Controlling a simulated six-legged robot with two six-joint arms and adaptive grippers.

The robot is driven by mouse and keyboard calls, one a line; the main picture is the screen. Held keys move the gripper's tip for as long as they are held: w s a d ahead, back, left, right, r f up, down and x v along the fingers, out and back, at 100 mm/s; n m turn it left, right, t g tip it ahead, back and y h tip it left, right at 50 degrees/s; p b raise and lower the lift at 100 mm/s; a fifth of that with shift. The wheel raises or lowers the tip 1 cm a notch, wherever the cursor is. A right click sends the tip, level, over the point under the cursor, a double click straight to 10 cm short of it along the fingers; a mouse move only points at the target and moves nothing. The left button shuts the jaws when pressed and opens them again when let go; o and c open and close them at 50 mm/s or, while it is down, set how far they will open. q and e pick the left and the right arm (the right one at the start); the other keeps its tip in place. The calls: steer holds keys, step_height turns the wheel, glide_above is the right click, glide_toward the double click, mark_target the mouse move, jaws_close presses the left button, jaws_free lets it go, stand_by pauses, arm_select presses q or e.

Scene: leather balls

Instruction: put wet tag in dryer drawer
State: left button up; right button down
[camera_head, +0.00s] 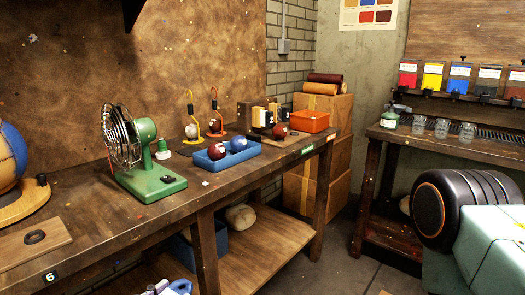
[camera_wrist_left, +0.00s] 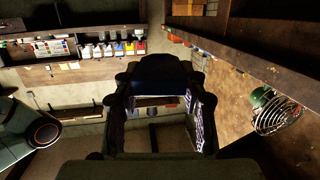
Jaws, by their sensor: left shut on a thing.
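My left gripper (camera_wrist_left: 160,78) fills the middle of the wrist view, its two fingers at either side of a dark block-like shape. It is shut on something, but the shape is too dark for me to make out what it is. In the head view only a small pale purple and blue patch shows at the bottom edge, and I cannot tell whether it is part of this gripper. I cannot pick out the wet tag or a dryer drawer for certain in either view. My right gripper is not in view.
A green fan (camera_head: 145,160) stands on the long wooden bench (camera_head: 120,215), and also shows in the wrist view (camera_wrist_left: 275,110). A blue tray (camera_head: 226,157) with balls, an orange bin (camera_head: 308,121) and hook stands are behind it. A second bench (camera_head: 450,140) holds glass jars. Boxes (camera_head: 325,150) fill the corner.

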arm_select(q)
steer(key=shift+s+a+f+y, duration=0.15)
steer(key=shift+s+a+f, duration=0.15)
steer(key=shift+f, duration=0.2)
steer(key=shift+s+a+f+y, duration=0.15)
steer(key=shift+a+f, duration=0.1)
steer(key=shift+f, duration=0.25)
steer(key=shift+s+f, duration=0.25)
steer(key=shift+f, duration=0.9)
steer(key=shift+d, duration=0.15)
